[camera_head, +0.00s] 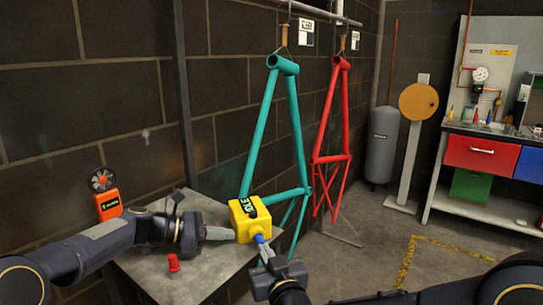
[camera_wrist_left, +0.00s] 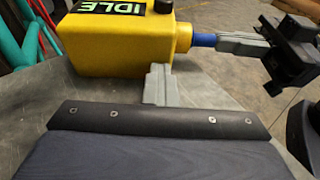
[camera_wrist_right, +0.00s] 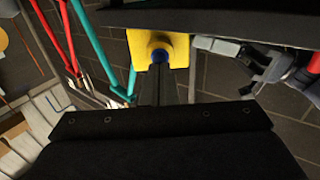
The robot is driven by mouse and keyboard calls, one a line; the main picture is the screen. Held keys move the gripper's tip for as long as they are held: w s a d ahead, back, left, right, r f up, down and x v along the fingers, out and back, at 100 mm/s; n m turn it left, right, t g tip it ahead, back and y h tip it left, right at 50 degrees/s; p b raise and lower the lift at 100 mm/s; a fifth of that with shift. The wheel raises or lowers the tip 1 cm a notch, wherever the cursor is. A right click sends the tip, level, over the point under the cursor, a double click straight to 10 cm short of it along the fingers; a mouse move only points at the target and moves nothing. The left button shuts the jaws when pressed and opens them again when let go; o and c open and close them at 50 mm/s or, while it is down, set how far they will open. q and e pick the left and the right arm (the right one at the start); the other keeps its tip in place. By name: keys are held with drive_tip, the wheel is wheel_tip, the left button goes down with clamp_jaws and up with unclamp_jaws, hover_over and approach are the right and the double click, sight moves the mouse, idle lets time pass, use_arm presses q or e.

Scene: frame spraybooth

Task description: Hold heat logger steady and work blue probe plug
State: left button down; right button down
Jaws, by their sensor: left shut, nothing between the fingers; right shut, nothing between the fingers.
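The yellow heat logger (camera_head: 248,219) stands on the grey table, with a black display reading IDLE and a dark knob on top. The blue probe plug (camera_head: 260,239) sticks out of its near side; it also shows in the left wrist view (camera_wrist_left: 204,40) and right wrist view (camera_wrist_right: 159,56). My left gripper (camera_head: 232,235) is shut and empty, its tips beside the logger's lower left side, touching or nearly so. My right gripper (camera_head: 263,246) is shut with its tips at the plug's outer end, not around it. I cannot tell whether they touch.
Teal (camera_head: 270,120) and red (camera_head: 327,130) frames hang just behind the logger. A workbench (camera_head: 490,150) stands far right, with open floor before it.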

drive_tip(key=v, duration=1.5)
drive_tip(key=shift+s, duration=0.2)
drive_tip(key=shift+d, duration=0.15)
drive_tip(key=x, duration=1.5)
drive_tip(key=shift+x, duration=0.85)
idle(0.4)
drive_tip(key=v, duration=1.5)
drive_tip(key=shift+s, duration=0.15)
drive_tip(key=x, duration=1.5)
drive_tip(key=shift+w, duration=0.35)
